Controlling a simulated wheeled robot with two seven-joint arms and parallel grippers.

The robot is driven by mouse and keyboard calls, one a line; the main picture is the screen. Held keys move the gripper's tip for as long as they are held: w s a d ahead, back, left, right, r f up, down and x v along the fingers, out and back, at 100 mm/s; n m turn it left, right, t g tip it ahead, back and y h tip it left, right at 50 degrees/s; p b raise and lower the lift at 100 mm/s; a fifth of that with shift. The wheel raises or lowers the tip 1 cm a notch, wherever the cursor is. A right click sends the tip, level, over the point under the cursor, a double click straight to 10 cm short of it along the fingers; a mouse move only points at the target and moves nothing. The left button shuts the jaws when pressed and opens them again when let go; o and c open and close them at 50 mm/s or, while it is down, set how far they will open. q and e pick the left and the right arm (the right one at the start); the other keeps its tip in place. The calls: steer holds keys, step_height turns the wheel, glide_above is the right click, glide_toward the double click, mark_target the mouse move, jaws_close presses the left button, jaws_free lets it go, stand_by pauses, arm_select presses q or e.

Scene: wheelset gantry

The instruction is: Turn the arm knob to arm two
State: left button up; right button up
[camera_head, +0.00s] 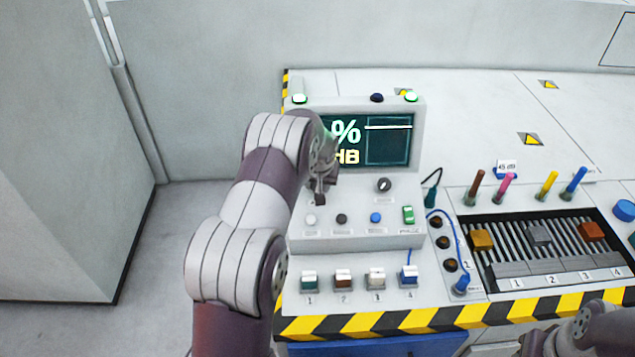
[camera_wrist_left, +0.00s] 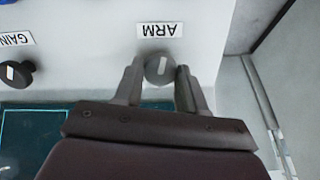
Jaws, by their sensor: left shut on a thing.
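The arm knob (camera_wrist_left: 158,70) is a round dark grey knob with a white mark, below the upside-down ARM label (camera_wrist_left: 158,30) in the left wrist view. The white mark runs nearly up and down in that view, slightly tilted. My left gripper (camera_wrist_left: 159,76) has one finger on each side of the knob and is shut on it. In the head view my left gripper (camera_head: 320,198) is at the left of the console (camera_head: 350,240) and hides the arm knob. My right gripper (camera_head: 535,342) is partly in view at the bottom right; its jaws are unclear.
The gain knob (camera_wrist_left: 15,74) is close beside, also in the head view (camera_head: 384,185). The screen (camera_head: 388,140) stands behind, partly covered by my left arm. Small buttons and several numbered switches sit in front. A slatted tray (camera_head: 545,235) with coloured blocks is at right.

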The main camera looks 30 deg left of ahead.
arm_select(q)
steer(key=m+p, duration=0.1)
steer(key=m, duration=0.5)
steer(key=shift+d, duration=0.1)
steer(key=shift+m, duration=0.3)
stand_by(0.4)
steer(key=o, duration=1)
steer(key=shift+o, duration=0.2)
steer(key=shift+r, duration=0.15)
steer(key=b+v, duration=0.1)
steer(key=v, duration=1.1)
steer(key=shift+s+d+b, duration=0.2)
steer(key=shift+d+b, duration=0.05)
steer(key=shift+b, duration=0.15)
steer(key=shift+r, duration=0.1)
